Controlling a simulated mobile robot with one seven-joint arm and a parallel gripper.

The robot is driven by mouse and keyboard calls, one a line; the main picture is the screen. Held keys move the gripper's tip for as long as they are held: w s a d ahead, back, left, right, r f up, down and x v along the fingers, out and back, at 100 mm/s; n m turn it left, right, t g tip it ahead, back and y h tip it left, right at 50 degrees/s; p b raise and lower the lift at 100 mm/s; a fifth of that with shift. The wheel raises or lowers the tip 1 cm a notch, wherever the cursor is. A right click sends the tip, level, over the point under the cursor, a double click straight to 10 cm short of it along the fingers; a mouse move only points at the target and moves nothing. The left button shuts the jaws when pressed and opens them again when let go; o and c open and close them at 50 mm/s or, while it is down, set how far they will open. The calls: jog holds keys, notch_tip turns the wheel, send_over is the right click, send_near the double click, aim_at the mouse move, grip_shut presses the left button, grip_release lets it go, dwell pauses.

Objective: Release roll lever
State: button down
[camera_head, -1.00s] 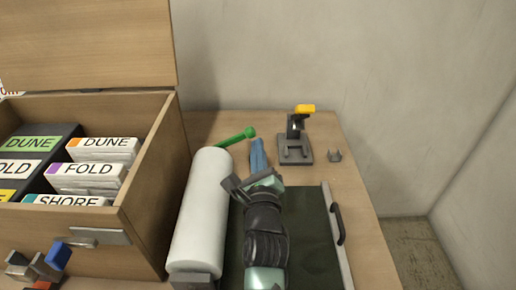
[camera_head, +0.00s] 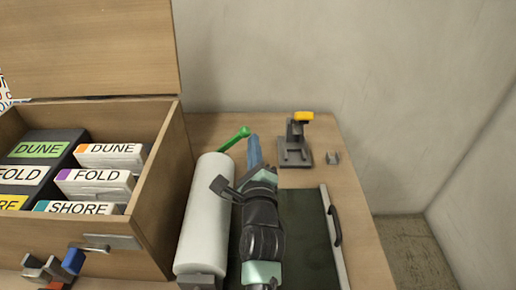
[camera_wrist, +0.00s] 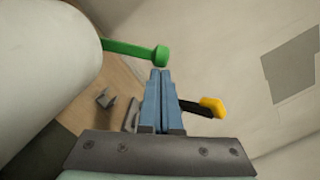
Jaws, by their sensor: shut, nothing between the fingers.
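The green roll lever (camera_head: 236,138) sticks out from the far end of the white roll (camera_head: 205,215) and slopes up to a round knob. In the wrist view the lever (camera_wrist: 128,49) reaches from the roll (camera_wrist: 35,65) to its knob, just beyond my fingertips. My gripper (camera_head: 253,140) is shut and empty, its blue fingers side by side, tips close beside the knob. In the wrist view my gripper (camera_wrist: 160,74) points at the knob's underside. I cannot tell whether they touch.
A grey stand with a yellow-topped handle (camera_head: 303,117) and a small grey bracket (camera_head: 332,158) stand right of my gripper. A dark panel with a handle (camera_head: 337,225) lies below. A wooden box of labelled packs (camera_head: 150,195) is at left.

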aim_at(242, 134)
jog(key=a+r+n+p, duration=0.1)
jog(key=n+p, duration=0.1)
jog(key=a+r+n+p, duration=0.1)
jog(key=r+p, duration=0.1)
jog(key=shift+a+r+n+p, duration=0.2)
jog(key=shift+r+n+p, duration=0.05)
jog(key=shift+n+p, duration=0.15)
jog(key=shift+a+r+n+g+p, duration=0.15)
jog(key=shift+a+r+n+p, duration=0.1)
jog(key=shift+a+n+p, duration=0.8)
jog(key=shift+a+r+n+g+p, duration=0.1)
jog(key=shift+a+r+n+p, duration=0.2)
jog(key=shift+n+p, duration=0.9)
jog(key=shift+a+r+n+g+p, duration=0.15)
jog(key=shift+a+n+p, duration=0.45)
jog(key=shift+p, duration=1.1)
jog(key=shift+a, duration=0.15)
